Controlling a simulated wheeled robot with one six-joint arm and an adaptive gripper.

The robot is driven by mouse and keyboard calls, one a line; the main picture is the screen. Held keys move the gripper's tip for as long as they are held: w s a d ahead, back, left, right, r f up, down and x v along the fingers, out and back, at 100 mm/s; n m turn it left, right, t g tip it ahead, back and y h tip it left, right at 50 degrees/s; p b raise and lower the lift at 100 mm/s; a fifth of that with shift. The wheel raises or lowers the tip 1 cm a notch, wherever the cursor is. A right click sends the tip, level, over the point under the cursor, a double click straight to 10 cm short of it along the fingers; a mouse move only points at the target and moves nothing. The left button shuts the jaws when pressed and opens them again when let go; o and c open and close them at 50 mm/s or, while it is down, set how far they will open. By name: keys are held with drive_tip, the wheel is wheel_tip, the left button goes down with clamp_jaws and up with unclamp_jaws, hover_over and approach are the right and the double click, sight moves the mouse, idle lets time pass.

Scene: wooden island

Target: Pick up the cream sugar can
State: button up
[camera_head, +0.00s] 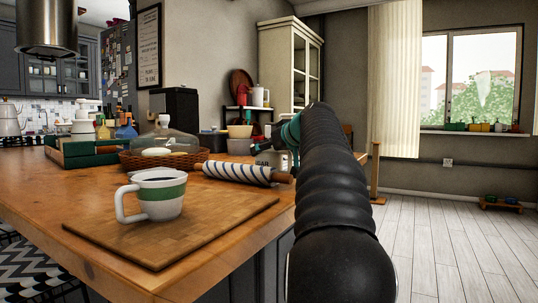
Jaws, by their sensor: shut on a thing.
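The cream sugar can (267,158) shows beyond the rolling pin, near the island's far right edge. It is pale, with dark marks on its side, and is partly hidden by my arm. My gripper (284,137), with teal parts, is at the can's upper right and is shut on it. The black ribbed arm hides much of the gripper and the can's right side. I cannot tell whether the can touches the wood or is held above it.
On the wooden island (40,190) stand a cutting board (215,232) with a green-banded mug (160,195), a striped rolling pin (236,172), a wicker basket (150,160) with a glass dome, and a green crate (85,152). Floor at right is mostly clear.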

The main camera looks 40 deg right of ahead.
drive_tip(key=r, duration=0.1)
drive_tip(key=r+p, duration=0.1)
drive_tip(key=r, duration=0.1)
drive_tip(key=r+p, duration=0.1)
drive_tip(key=r, duration=0.1)
drive_tip(key=shift+s+d, duration=0.25)
drive_tip(key=shift+d, duration=0.15)
drive_tip(key=s+d+r+p, duration=0.3)
drive_tip(key=s+d+r, duration=0.3)
drive_tip(key=s+d, duration=0.1)
drive_tip(key=shift+d+p, duration=0.4)
drive_tip(key=shift+d, duration=0.3)
